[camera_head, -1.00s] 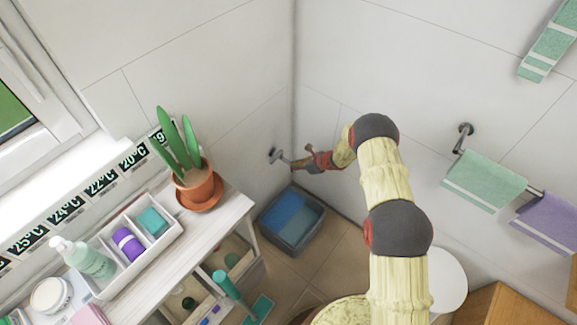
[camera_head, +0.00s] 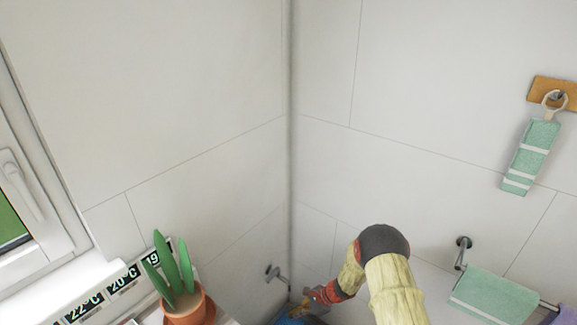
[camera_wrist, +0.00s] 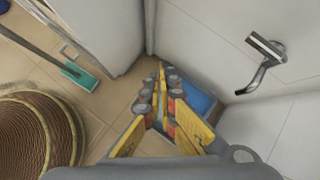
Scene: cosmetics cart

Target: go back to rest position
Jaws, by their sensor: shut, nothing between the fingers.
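My gripper (camera_wrist: 160,78) shows in the wrist view with its yellow fingers closed together and nothing between them. It points down toward the tiled floor in the room's corner. In the head view my gripper (camera_head: 303,308) is small, near the bottom edge, just below and right of a metal wall fixture (camera_head: 277,273). My arm reaches to it from the lower right. The wrist view shows the fingers in front of a blue bin (camera_wrist: 203,101), partly hiding it; I cannot tell the gap between them.
A potted plant (camera_head: 186,304) stands at the lower left by the window. A green towel (camera_head: 492,296) hangs on a rail at the right. The wrist view shows a wicker basket (camera_wrist: 35,135), a teal squeegee-like tool (camera_wrist: 80,76) and the metal fixture (camera_wrist: 264,65) on the wall.

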